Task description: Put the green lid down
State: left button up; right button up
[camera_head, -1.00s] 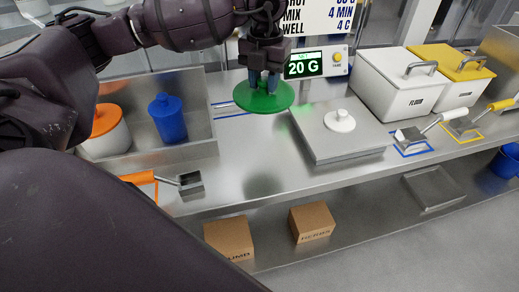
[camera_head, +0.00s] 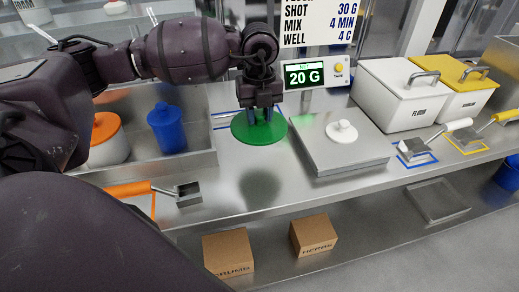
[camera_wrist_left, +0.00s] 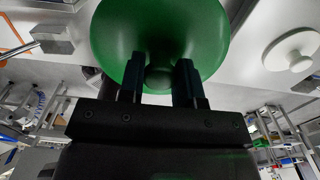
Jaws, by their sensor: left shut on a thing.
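The green lid (camera_head: 259,129) is a round disc in my left gripper (camera_head: 261,112), over the counter left of the scale. My left gripper is shut on the lid's knob, which shows between the two fingers in the left wrist view (camera_wrist_left: 158,78). The lid (camera_wrist_left: 160,30) fills the top middle of that view. A dark shadow lies on the counter below it in the head view. My right gripper is not in view.
The scale (camera_head: 340,150), with a white knobbed lid (camera_head: 341,132) on it, stands just right. The display (camera_head: 304,76) reads 20 G. A steel bin holds an orange-lidded tub (camera_head: 108,145) and a blue container (camera_head: 167,128). An orange-handled scoop (camera_head: 187,193) lies in front. White (camera_head: 402,98) and yellow bins stand right.

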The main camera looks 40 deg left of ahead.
aim_at(259, 159)
pick_arm(q)
notch_tip(259, 159, down, 12)
jog(key=shift+r+b, duration=0.25)
jog(key=shift+b, duration=0.2)
jog(key=shift+f, duration=0.1)
jog(key=o, duration=0.9)
notch_tip(259, 159, up, 12)
jog(key=shift+r+p, duration=0.15)
jog(key=shift+p, duration=0.3)
